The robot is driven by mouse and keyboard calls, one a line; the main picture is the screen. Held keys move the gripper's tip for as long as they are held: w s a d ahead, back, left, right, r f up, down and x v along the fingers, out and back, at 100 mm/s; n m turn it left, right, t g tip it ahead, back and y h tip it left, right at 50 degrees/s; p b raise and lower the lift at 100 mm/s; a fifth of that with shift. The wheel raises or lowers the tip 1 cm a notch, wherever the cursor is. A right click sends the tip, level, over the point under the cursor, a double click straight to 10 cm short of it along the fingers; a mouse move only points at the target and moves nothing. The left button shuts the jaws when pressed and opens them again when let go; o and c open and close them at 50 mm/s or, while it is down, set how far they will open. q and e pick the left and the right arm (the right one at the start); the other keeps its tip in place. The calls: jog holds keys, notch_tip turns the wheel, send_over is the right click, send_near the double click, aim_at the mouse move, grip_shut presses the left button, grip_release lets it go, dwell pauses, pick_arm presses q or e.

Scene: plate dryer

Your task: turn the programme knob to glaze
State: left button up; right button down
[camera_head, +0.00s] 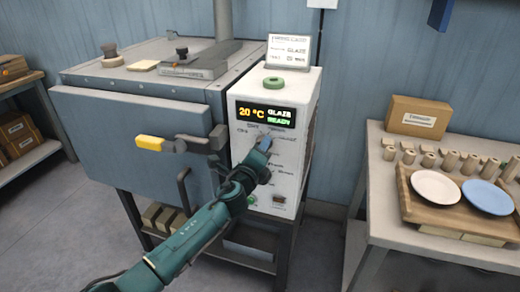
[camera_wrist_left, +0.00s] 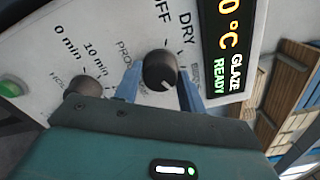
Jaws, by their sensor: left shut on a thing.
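The control box (camera_head: 290,110) is a white panel on the right of the kiln. Its display (camera_head: 265,115) reads 20 °C, GLAZE, READY. The programme knob (camera_wrist_left: 160,70) is round and black, with a pale pointer mark toward the lower right in the left wrist view. Labels OFF and DRY show beside it; the label at the pointer is hidden. My left gripper (camera_head: 264,144) has its blue fingers on either side of the knob and is shut on it. In the head view the gripper largely covers the knob. My right gripper is not in view.
A second knob (camera_wrist_left: 83,88) with minute marks sits beside the programme knob. The kiln's yellow handle (camera_head: 150,143) sticks out left of my arm. A green ring (camera_head: 273,83) lies on the box top. A table at right holds a tray (camera_head: 428,210) with plates.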

pick_arm(q)
jog(key=o, duration=1)
jog(key=p+v, duration=0.1)
jog(key=v, duration=1.2)
jog(key=s+a+f+n+g, duration=0.2)
jog(key=s+a+f+n, duration=0.1)
jog(key=s+f+n, duration=0.4)
jog(key=s+a+f+n+g+y, duration=0.1)
jog(key=s+a+f+n+g, duration=0.1)
jog(key=s+a+f+n, duration=0.2)
jog(key=s+a+f+n+g+y, duration=0.1)
jog(key=s+a+f+n+g, duration=0.1)
jog(key=s+f+n, duration=0.8)
jog(key=shift+s+a+n+g, duration=0.1)
jog(key=shift+s+a+n, duration=0.15)
jog(key=shift+s+n, duration=0.45)
jog(key=shift+s+a+n+g, duration=0.1)
jog(key=shift+s+a+n, duration=0.2)
jog(key=shift+s+n, duration=0.4)
jog(key=shift+s+a+n+g, duration=0.1)
jog(key=shift+s+a+n, duration=0.15)
jog(key=shift+s+n, duration=0.4)
